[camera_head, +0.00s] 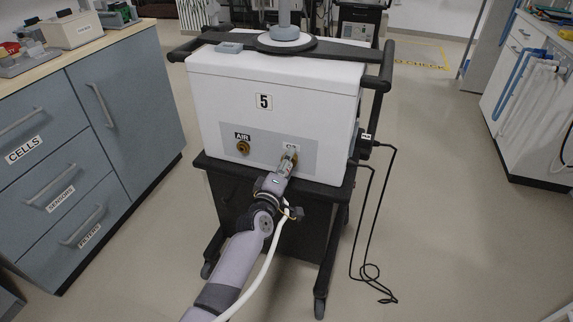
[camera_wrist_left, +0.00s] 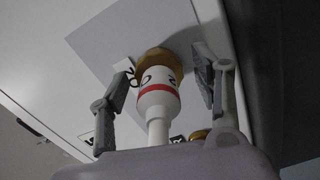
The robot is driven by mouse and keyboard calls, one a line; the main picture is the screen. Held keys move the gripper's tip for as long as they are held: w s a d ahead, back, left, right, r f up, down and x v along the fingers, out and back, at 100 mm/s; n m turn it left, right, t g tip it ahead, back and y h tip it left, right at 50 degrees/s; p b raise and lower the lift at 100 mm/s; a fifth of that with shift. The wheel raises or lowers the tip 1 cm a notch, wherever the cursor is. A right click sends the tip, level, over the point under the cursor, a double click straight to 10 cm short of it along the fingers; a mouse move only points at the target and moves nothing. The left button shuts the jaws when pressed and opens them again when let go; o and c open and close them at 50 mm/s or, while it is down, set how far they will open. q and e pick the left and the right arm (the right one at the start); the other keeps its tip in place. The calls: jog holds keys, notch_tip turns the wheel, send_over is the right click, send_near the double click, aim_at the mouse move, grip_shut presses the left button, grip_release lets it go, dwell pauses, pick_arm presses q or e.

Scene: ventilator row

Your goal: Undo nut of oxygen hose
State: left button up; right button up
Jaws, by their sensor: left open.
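The white ventilator (camera_head: 275,95) marked 5 stands on a dark cart. Its grey front panel has a brass AIR outlet (camera_head: 243,148) and, to its right, the oxygen outlet, mostly hidden behind my left gripper (camera_head: 289,160). In the left wrist view the brass nut (camera_wrist_left: 160,64) sits against the panel, with the white red-banded hose end (camera_wrist_left: 157,100) below it. My left gripper (camera_wrist_left: 165,72) is open, with one finger on each side of the nut and hose end. Gaps show on both sides. The white hose (camera_head: 268,262) hangs down beside my arm. My right gripper is not in view.
A blue-grey drawer cabinet (camera_head: 90,130) stands to the left, with items on its top. Black cables (camera_head: 368,240) hang from the cart's right side to the floor. A white cabinet (camera_head: 525,90) with hanging tubes is at right.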

pick_arm(q)
jog(key=v, duration=1.2)
